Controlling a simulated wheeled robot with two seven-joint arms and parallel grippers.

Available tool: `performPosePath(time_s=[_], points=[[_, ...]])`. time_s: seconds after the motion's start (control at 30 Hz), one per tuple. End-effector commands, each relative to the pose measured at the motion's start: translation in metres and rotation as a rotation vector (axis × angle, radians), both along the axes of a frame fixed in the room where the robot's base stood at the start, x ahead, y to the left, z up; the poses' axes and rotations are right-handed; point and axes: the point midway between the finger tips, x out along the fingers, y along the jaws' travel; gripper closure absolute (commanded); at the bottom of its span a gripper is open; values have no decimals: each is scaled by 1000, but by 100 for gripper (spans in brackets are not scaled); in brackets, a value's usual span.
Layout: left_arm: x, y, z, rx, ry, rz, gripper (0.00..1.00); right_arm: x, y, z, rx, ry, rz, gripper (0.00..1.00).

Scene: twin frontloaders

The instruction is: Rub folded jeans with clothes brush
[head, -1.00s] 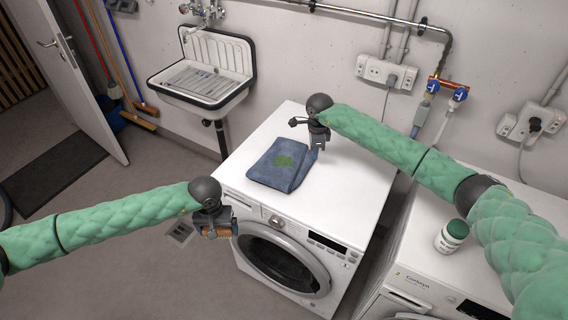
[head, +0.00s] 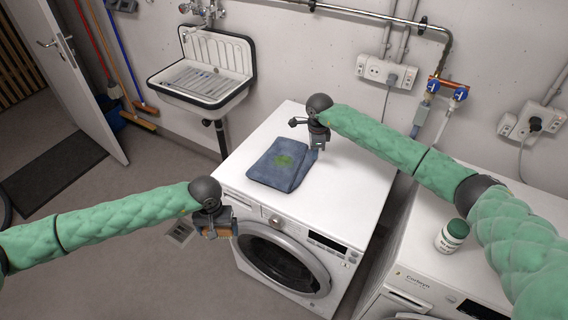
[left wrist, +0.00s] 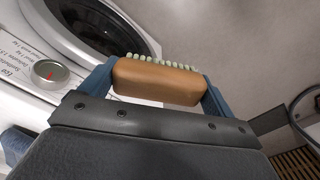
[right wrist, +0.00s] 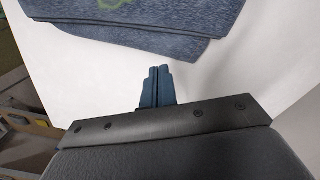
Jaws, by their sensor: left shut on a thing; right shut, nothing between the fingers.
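The folded jeans (head: 271,165) lie flat on top of the left washing machine, with a green stain (head: 284,162) on them. Their edge also shows in the right wrist view (right wrist: 150,35). My left gripper (head: 222,233) is shut on the clothes brush, out in front of the machine and left of its door. In the left wrist view the brush (left wrist: 158,82) has a brown wooden back and pale bristles, held between the two blue fingers. My right gripper (head: 318,146) is shut and empty, just beside the right edge of the jeans; its closed fingertips (right wrist: 157,75) show in the right wrist view.
The left washing machine (head: 345,185) has free white top to the right of the jeans. A second machine (head: 415,262) stands to the right with a green-lidded white tub (head: 451,236) on it. A sink (head: 205,70) hangs on the back wall.

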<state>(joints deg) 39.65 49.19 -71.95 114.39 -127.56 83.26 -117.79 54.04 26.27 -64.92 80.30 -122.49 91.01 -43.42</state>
Motion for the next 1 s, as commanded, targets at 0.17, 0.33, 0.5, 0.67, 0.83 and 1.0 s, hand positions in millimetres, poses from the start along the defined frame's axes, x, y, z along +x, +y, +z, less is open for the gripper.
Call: performPosePath(time_s=[0.17, 0.33, 0.5, 0.67, 0.83, 1.0], points=[[0, 0, -3, 0, 0, 0, 30, 0, 0, -4, 0, 0, 0, 100], [0, 0, -6, 0, 0, 0, 30, 0, 0, -6, 0, 0, 0, 100], [0, 0, -8, 0, 0, 0, 30, 0, 0, -9, 0, 0, 0, 100], [0, 0, -8, 0, 0, 0, 30, 0, 0, -9, 0, 0, 0, 100], [0, 0, -7, 0, 0, 0, 30, 0, 0, -5, 0, -1, 0, 100], [0, 0, -5, 0, 0, 0, 30, 0, 0, 6, 0, 0, -1, 100]])
